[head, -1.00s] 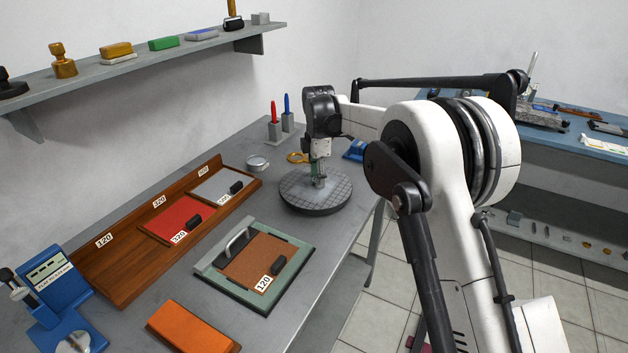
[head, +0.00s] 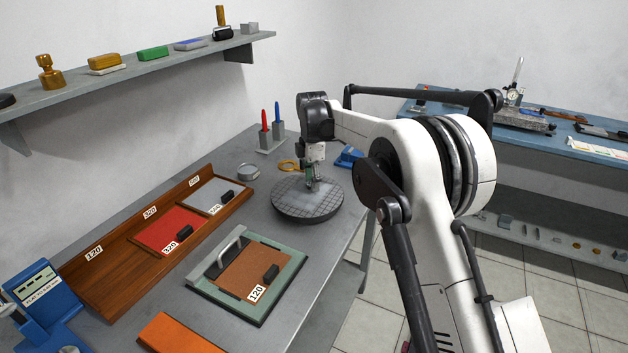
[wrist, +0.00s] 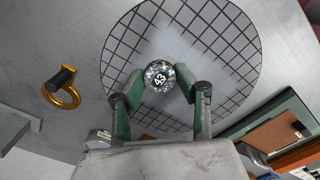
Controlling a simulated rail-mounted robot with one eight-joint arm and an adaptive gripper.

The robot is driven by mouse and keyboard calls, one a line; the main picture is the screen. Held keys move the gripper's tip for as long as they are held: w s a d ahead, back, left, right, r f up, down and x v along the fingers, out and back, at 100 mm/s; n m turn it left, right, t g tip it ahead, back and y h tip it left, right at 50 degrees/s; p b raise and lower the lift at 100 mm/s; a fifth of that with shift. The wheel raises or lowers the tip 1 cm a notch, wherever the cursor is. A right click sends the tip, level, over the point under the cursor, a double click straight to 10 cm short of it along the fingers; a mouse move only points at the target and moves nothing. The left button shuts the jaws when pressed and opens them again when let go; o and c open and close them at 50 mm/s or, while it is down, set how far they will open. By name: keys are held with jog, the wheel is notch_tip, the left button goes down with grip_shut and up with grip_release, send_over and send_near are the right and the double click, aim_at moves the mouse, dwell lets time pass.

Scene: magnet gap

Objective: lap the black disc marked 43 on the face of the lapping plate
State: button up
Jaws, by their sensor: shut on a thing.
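The disc marked 43 (wrist: 160,78) shows in the wrist view with a speckled dark and silvery top and a white label. My gripper (wrist: 158,92) is shut on it, with a green finger on either side. The lapping plate (head: 288,206) is a round grey plate with a dark grid, on the bench in the head view. It fills the upper middle of the wrist view (wrist: 225,70), with a paler smeared patch on its face. The disc is over or on the plate; I cannot tell whether it touches. In the head view my gripper hides the disc.
A gold ring with a black knob (wrist: 63,90) lies beside the plate. A green-framed board marked 120 (head: 288,290), a wooden rack with red (head: 160,232) and grey pads, a round tin (head: 248,171) and a pen stand (head: 270,142) share the bench.

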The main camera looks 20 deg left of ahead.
aim_at(300, 202)
jog(key=shift+s+a+b, duration=0.25)
jog(key=shift+s+b, duration=0.05)
jog(key=shift+s, duration=1.05)
jog(key=shift+s+a+b, duration=0.25)
jog(key=shift+s, duration=1.05)
jog(key=shift+s+a+b, duration=0.25)
jog(key=shift+s+b, duration=0.05)
jog(key=shift+s, duration=1.05)
jog(key=shift+w+d+p, duration=0.2)
jog(key=shift+w+d, duration=0.1)
jog(key=shift+w, duration=1.2)
jog(key=shift+w+d+p, duration=0.2)
jog(key=shift+w+d, duration=0.05)
jog(key=shift+w, duration=1.3)
jog(key=shift+w+d+p, duration=0.2)
jog(key=shift+w+d, duration=0.1)
jog(key=shift+w, duration=1.2)
jog(key=shift+s+a+b, duration=0.25)
jog(key=shift+s+b, duration=0.1)
jog(key=shift+s, duration=1.15)
jog(key=shift+s+a+b, duration=0.3)
jog(key=shift+s+b, duration=0.05)
jog(key=shift+s, duration=1.2)
jog(key=shift+s+a+b, duration=0.25)
jog(key=shift+s+b, duration=0.1)
jog(key=shift+s, duration=1.15)
jog(key=shift+w, duration=0.1)
